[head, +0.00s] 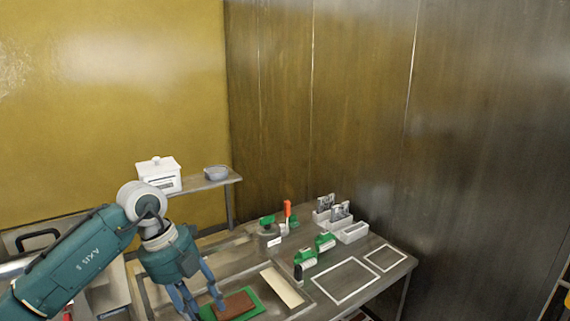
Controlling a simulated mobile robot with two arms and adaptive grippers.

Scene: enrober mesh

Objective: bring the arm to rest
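My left arm comes in from the left, and its teal gripper (205,307) points down over the front of the table (225,254). Its two blue fingers stand apart, with nothing seen between them. The right fingertip is beside or over the left end of a brown slab (238,305) lying on a green mat (261,306). I cannot tell whether it touches the slab. My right gripper is not in view.
A cream strip (282,287) lies right of the mat. Green-handled tools (325,242), an orange-handled tool (287,209) and white bins (353,232) stand farther back. White outlined rectangles (345,281) at right are empty. A rear shelf holds a white box (160,175) and grey bowl (215,173).

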